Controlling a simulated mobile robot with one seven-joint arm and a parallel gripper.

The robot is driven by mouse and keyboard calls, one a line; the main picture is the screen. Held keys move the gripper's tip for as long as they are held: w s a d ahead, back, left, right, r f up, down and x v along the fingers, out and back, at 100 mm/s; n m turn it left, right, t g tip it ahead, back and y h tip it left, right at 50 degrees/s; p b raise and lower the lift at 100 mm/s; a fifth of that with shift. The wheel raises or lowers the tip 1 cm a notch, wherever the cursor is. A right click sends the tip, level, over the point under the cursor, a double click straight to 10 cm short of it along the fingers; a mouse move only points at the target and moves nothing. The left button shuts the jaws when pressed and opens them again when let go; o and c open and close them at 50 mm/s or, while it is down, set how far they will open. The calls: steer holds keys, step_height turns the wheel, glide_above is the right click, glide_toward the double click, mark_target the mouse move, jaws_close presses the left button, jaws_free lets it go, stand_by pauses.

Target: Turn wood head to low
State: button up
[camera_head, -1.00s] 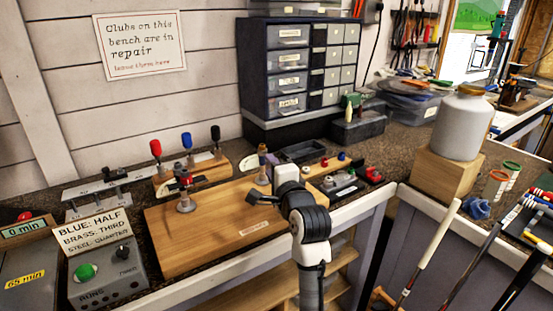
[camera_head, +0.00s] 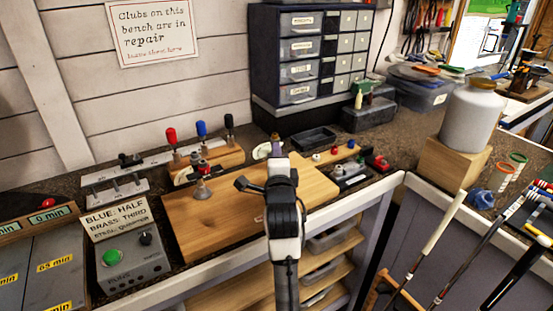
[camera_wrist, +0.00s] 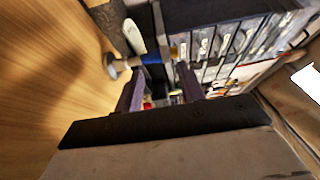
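My gripper (camera_head: 256,184) is over the right half of a wooden board (camera_head: 222,222) on the bench. In the wrist view the two dark fingers (camera_wrist: 159,88) stand apart with a gap between them. A small post (camera_head: 276,148) with a brown top stands just behind the gripper, partly hidden. In the wrist view the post (camera_wrist: 150,59), with a round base and blue band, lies beyond the fingertips, and I see no contact. A red-knobbed piece (camera_head: 202,185) stands on the board's left part. I cannot tell which piece is the wood head or read its setting.
A block with red, blue and black handles (camera_head: 212,157) stands behind the board. A grey box with a green button (camera_head: 113,258) and a lettered card (camera_head: 117,218) are at the left. A black tray (camera_head: 312,139) and drawer cabinet (camera_head: 300,62) are behind. A white jar (camera_head: 470,115) stands right.

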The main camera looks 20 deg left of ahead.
steer(key=shift+o, duration=1.1)
steer(key=shift+s, duration=0.1)
steer(key=shift+s+d+f, duration=0.1)
steer(key=shift+s+d, duration=0.1)
steer(key=shift+s, duration=0.15)
steer(key=p+v, duration=0.6)
steer(key=v, duration=0.6)
steer(key=shift+s, duration=0.35)
steer(key=shift+d, duration=0.2)
